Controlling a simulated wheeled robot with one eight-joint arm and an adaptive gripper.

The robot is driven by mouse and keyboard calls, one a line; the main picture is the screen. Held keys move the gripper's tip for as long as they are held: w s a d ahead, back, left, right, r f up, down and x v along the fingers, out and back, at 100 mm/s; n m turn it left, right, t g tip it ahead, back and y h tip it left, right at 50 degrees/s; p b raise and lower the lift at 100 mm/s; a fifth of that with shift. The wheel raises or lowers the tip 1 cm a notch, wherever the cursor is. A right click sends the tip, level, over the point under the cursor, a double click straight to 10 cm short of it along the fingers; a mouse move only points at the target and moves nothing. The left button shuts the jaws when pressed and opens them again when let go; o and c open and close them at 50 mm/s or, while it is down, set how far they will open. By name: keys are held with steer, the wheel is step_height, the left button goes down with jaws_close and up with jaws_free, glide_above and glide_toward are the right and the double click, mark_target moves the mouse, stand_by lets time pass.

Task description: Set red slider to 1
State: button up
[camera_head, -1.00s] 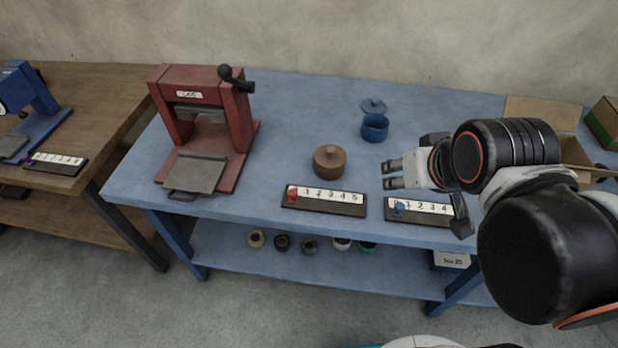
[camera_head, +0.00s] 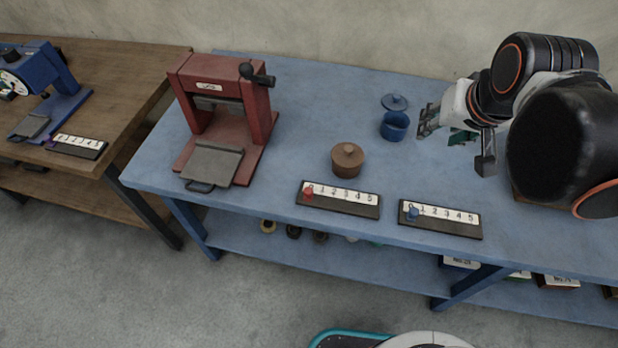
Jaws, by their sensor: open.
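The red slider (camera_head: 308,192) sits at the left end of its dark numbered strip (camera_head: 340,208), by the 0 mark. The strip's white scale runs from 0 to 5 and lies near the front edge of the blue table. My gripper (camera_head: 425,122) is open and empty, raised over the table at the right, close to the blue pot in the picture. It is up and to the right of the red slider, well apart from it.
A blue slider (camera_head: 412,214) on a second strip is just right of the red one. A brown lidded pot (camera_head: 348,160) stands behind the red strip. A blue pot (camera_head: 394,125) and lid (camera_head: 394,102) are farther back. A red press (camera_head: 222,120) stands left on the blue table (camera_head: 310,95).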

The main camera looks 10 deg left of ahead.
steer(key=w+a+r+m+g+p, duration=0.1)
steer(key=w+a+p, duration=0.2)
steer(key=w, duration=0.3)
steer(key=w+a+r+p, duration=0.2)
steer(key=w+a+p, duration=0.15)
steer(key=w, duration=0.35)
steer(key=n+g+b, duration=0.1)
steer(key=n+g, duration=0.3)
steer(key=g, duration=0.1)
glide_above(309, 190)
step_height(309, 190, down, 14)
step_height(309, 190, down, 13)
steer(key=b, duration=0.8)
steer(key=shift+a+r, duration=0.1)
steer(key=shift+r, duration=0.1)
steer(key=shift+f+b, duration=0.6)
steer(key=shift+f, duration=0.05)
jaws_close()
